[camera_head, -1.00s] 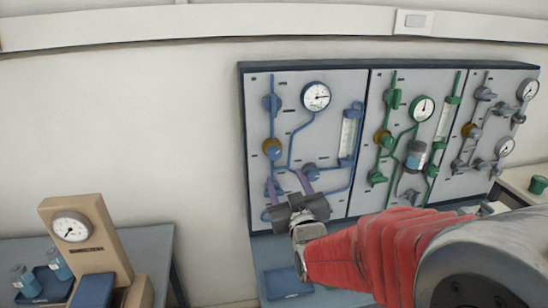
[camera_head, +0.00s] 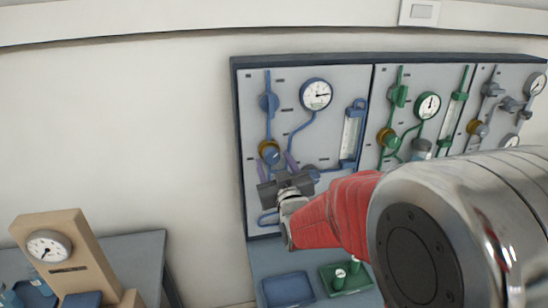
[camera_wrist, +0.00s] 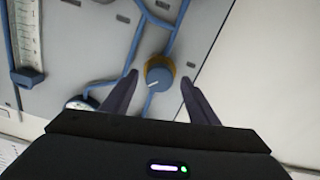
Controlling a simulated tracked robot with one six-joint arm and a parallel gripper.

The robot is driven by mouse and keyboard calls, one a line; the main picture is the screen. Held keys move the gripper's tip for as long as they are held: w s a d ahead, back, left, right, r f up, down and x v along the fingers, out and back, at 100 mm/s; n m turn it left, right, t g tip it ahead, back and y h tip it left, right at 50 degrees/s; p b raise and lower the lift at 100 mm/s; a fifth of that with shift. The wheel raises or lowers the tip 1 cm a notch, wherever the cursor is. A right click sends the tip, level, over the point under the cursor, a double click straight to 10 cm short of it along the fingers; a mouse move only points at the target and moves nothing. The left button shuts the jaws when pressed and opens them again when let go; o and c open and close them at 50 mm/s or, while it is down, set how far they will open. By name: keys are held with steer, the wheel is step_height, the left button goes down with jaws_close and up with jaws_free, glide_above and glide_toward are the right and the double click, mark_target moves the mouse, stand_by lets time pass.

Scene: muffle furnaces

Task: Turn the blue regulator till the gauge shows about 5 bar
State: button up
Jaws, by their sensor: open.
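The blue regulator (camera_head: 270,153) is a round blue knob with a brass-yellow collar on the left, blue-piped panel. In the wrist view the knob (camera_wrist: 158,78) has a pale mark and shows between my fingertips. The white round gauge (camera_head: 316,95) is above and right of it, its needle pointing about right; its numbers are too small to read. My gripper (camera_head: 276,164) is open, just below the regulator, fingers pointing at the panel. I see no contact; the remaining depth is unclear.
A blue flowmeter (camera_head: 350,138) is right of the gauge. A green-piped panel (camera_head: 425,75) and a grey one adjoin it. Below are a blue tray (camera_head: 288,290) and a green tray (camera_head: 352,282). A tan gauge stand (camera_head: 82,255) is at lower left.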

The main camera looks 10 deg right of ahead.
steer(key=shift+w+a, duration=0.1)
steer(key=shift+w, duration=0.65)
steer(key=shift+c, duration=0.4)
steer(key=c, duration=1)
steer(key=shift+o, duration=0.2)
steer(key=shift+m, duration=0.3)
steer(key=o, duration=1)
steer(key=shift+o, duration=0.2)
steer(key=shift+s, duration=0.15)
